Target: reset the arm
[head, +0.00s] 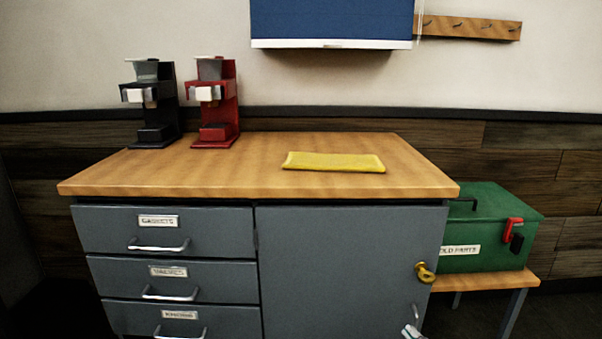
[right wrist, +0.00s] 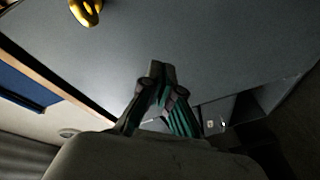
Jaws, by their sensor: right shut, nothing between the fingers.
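My right gripper (right wrist: 158,82) is shut and empty in the right wrist view, in front of the grey cabinet door (right wrist: 200,45). In the head view only a small pale part, seemingly of this gripper (head: 411,330), shows at the bottom edge before the door (head: 345,260). I cannot tell whether the gripper touches the door. My left gripper is not in view.
A black brewer (head: 152,125) and a red brewer (head: 215,130) stand on the wooden worktop (head: 250,180), with a folded yellow cloth (head: 333,162) to the right. Labelled drawers (head: 200,237) are at the left. A green box (head: 490,220) stands on a low bench (head: 500,280).

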